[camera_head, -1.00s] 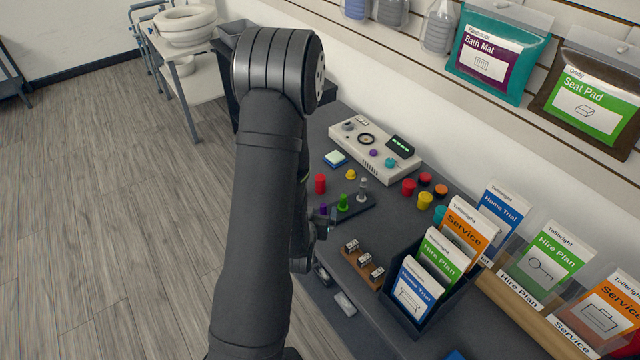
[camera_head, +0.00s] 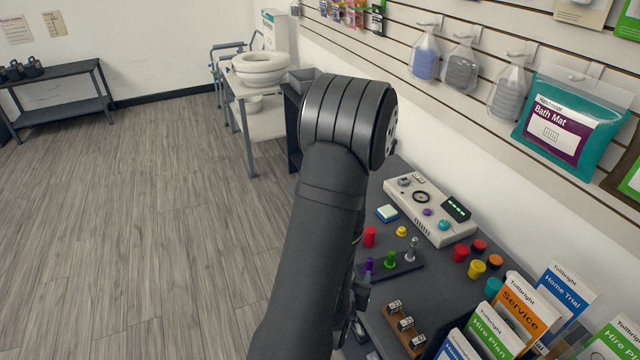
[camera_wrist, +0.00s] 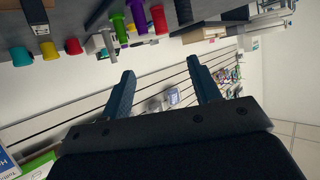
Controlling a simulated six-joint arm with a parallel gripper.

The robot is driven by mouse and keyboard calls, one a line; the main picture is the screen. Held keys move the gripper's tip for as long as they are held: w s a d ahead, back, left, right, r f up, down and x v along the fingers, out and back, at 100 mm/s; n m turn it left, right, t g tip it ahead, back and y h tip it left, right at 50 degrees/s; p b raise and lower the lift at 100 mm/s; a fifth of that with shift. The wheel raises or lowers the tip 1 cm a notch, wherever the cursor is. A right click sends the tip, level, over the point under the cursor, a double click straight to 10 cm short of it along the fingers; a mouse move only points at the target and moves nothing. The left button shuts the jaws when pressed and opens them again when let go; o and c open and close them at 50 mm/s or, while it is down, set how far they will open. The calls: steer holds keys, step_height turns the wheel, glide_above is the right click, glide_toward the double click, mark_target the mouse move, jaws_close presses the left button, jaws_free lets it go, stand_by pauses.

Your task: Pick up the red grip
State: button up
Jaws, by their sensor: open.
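A red cylinder (camera_head: 370,237), which looks like the red grip, stands on the dark table left of a dark rack (camera_head: 408,270). In the wrist view a red cylinder (camera_wrist: 158,20) hangs near the top, beyond the fingertips. The rack bears a purple grip (camera_head: 367,266), a green grip (camera_head: 391,259) and a grey one (camera_head: 411,250).
A second red piece (camera_head: 461,253) stands in a cluster with yellow, orange and teal pieces. A control box (camera_head: 432,209) lies behind, by the wall. A wooden block with small parts (camera_head: 404,328) and a leaflet holder are at the front. Open floor lies left.

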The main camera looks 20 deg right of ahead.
steer(key=m+g+y, duration=0.4)
steer(key=g+y, duration=0.1)
steer(key=g, duration=0.2)
glide_toward(372, 229)
steer(key=x, duration=0.7)
steer(key=shift+f, duration=0.15)
steer(key=shift+a+x, duration=0.2)
steer(key=shift+x, duration=1.15)
steer(key=shift+a+x, duration=0.2)
steer(key=shift+x, duration=1.1)
steer(key=shift+s+f, duration=0.15)
steer(key=shift+f, duration=0.05)
steer(key=c, duration=1.1)
